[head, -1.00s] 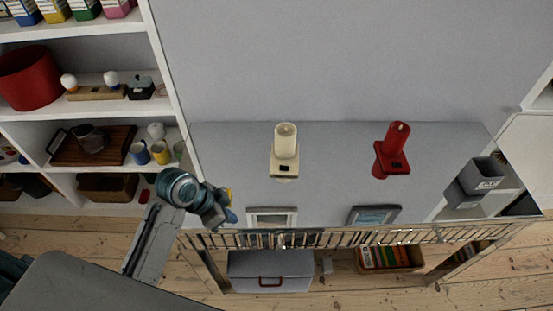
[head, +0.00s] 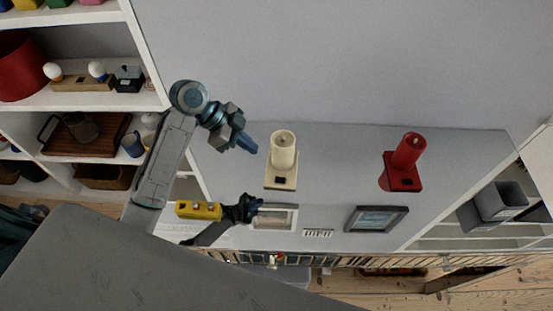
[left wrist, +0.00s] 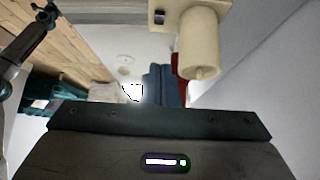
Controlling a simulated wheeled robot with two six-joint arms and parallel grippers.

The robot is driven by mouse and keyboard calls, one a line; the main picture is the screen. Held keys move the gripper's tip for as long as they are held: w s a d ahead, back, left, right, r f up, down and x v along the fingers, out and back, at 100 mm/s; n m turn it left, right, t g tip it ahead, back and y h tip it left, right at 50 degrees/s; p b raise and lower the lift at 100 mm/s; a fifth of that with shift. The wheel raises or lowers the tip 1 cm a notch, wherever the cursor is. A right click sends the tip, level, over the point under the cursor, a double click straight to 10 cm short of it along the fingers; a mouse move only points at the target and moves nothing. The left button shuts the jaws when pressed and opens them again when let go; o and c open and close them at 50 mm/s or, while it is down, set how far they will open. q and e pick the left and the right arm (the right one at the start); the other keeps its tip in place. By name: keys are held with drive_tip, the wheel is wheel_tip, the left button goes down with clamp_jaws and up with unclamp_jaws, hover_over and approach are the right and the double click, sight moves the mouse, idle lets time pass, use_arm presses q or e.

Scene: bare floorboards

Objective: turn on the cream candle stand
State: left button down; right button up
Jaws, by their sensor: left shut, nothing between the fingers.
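The cream candle stand (head: 281,183) is a flat base with a dark switch near its front edge, and an upright cream candle stands on it. Its top shows a dark wick and no visible glow. It stands on a grey surface against the wall. In the left wrist view the cream candle stand (left wrist: 213,14) and its candle are at the upper right. My left gripper (head: 250,146) is shut and empty, left of the candle and apart from it. My right gripper (head: 258,205) is below it, left of the stand's front; its jaw state is unclear.
A red candle stand (head: 401,183) stands to the right. Picture frames, one pale (head: 272,218) and one dark (head: 376,219), lie nearer the front edge. A grey box (head: 502,200) is at far right. White shelves (head: 140,100) flank the left. The surface between the two stands is clear.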

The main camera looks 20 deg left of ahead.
use_arm(q)
drive_tip(key=p, duration=0.3)
hover_over(280, 180)
drive_tip(key=a, duration=0.2)
drive_tip(key=f, duration=0.7)
drive_tip(key=shift+s+d+f, duration=0.15)
drive_tip(key=shift+d+f, duration=0.1)
drive_tip(key=shift+f, duration=0.1)
drive_tip(key=f, duration=0.1)
drive_tip(key=a+f+p, duration=0.1)
drive_tip(key=f, duration=0.1)
drive_tip(key=shift+f, duration=0.1)
drive_tip(key=shift+s+f, duration=0.1)
drive_tip(key=shift+f, duration=0.25)
